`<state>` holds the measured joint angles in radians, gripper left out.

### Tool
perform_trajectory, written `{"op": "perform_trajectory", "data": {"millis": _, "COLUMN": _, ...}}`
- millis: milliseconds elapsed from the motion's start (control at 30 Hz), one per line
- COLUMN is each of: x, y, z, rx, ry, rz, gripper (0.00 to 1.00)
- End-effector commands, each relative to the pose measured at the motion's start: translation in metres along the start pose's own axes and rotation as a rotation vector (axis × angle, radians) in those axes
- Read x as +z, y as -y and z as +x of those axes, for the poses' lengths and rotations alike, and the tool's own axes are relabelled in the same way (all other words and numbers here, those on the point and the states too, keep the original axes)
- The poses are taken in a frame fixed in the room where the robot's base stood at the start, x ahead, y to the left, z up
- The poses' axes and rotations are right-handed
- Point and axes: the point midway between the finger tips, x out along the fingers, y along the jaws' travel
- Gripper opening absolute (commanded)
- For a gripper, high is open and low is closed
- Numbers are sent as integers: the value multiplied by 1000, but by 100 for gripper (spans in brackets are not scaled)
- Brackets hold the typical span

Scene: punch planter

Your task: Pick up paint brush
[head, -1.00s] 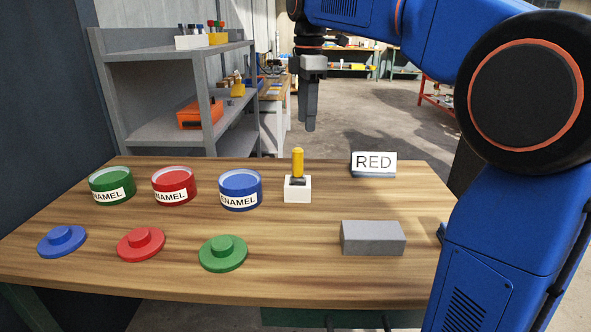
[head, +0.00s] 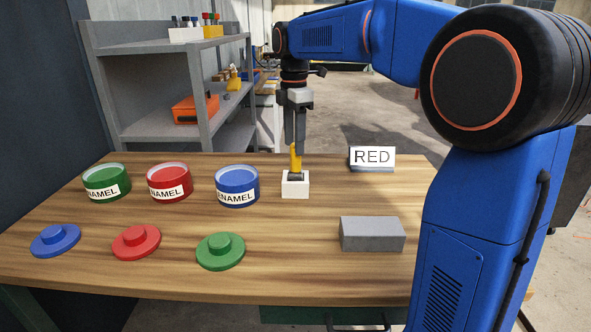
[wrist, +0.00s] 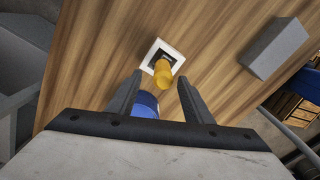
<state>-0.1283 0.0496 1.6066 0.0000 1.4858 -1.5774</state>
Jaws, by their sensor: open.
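The paint brush (head: 295,161) has a yellow handle and stands upright in a small white holder (head: 295,188) near the middle of the table. My gripper (head: 295,146) points down at the top of the handle and is open. In the wrist view, the yellow handle (wrist: 163,76) shows between and just beyond the two fingertips (wrist: 157,80), and the white holder (wrist: 150,53) frames its base. The brush's bristles are hidden in the holder. From these frames I cannot tell whether a finger touches the handle.
Green (head: 106,177), red (head: 169,177) and blue (head: 237,180) enamel cans stand left of the holder. Blue (head: 55,238), red (head: 136,241) and green (head: 220,250) lids lie in front. A RED sign (head: 372,157) and grey block (head: 371,233) are on the right.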

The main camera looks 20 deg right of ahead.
Motion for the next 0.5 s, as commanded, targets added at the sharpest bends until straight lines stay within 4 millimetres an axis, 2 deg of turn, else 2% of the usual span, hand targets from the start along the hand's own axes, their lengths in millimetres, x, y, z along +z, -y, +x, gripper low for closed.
{"op": "perform_trajectory", "data": {"millis": 267, "x": 0, "y": 1, "z": 18, "rx": 0, "ry": 0, "rz": 0, "gripper": 46}}
{"op": "perform_trajectory", "data": {"millis": 500, "x": 1, "y": 5, "z": 50, "rx": -2, "ry": 0, "rz": 0, "gripper": 46}}
